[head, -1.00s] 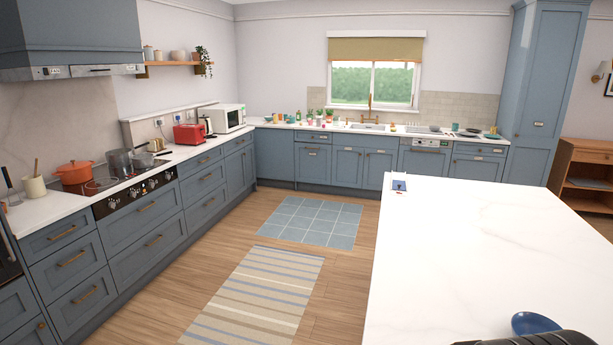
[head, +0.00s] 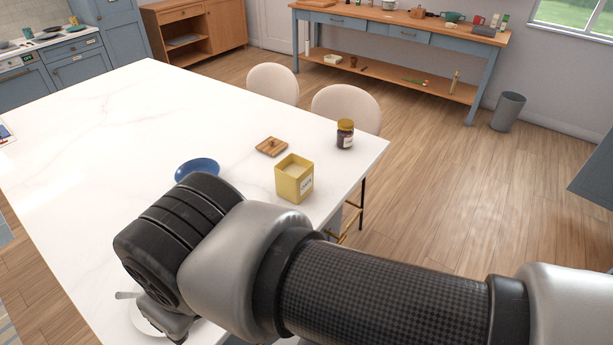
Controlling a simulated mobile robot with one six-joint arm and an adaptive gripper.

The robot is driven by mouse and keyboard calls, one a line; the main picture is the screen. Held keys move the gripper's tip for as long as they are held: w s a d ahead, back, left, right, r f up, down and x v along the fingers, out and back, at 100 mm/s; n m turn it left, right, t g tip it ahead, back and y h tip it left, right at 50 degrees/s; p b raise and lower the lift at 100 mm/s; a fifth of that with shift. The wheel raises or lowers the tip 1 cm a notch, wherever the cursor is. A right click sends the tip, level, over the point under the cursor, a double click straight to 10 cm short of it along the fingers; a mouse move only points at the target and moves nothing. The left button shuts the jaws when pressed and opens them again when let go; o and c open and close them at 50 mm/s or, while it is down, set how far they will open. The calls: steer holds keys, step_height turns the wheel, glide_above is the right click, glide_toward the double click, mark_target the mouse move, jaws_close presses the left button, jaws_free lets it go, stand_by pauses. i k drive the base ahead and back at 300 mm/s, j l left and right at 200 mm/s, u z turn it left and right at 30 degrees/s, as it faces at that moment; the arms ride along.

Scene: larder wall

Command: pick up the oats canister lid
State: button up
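The wooden square lid (head: 271,147) with a small knob lies flat on the white worktop in the head view. The yellow square oats canister (head: 293,182) stands upright and open just in front and to the right of the lid, apart from it. Pale contents show inside, and its front label is too small to read surely. My arm crosses the lower part of the view. A dark end part, which seems to be my gripper (head: 168,318), shows at the lower left over a white plate, away from the lid. Its fingers cannot be made out.
A dark jar with a yellow cap (head: 345,134) stands right of the lid near the worktop edge. A blue bowl (head: 197,169) is to the left. A white plate (head: 141,318) is partly hidden by my arm. Two pale chairs (head: 272,84) stand behind the worktop (head: 90,130).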

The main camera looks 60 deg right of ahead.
mark_target(271, 146)
steer(key=l+z, duration=0.1)
steer(key=z, duration=1.65)
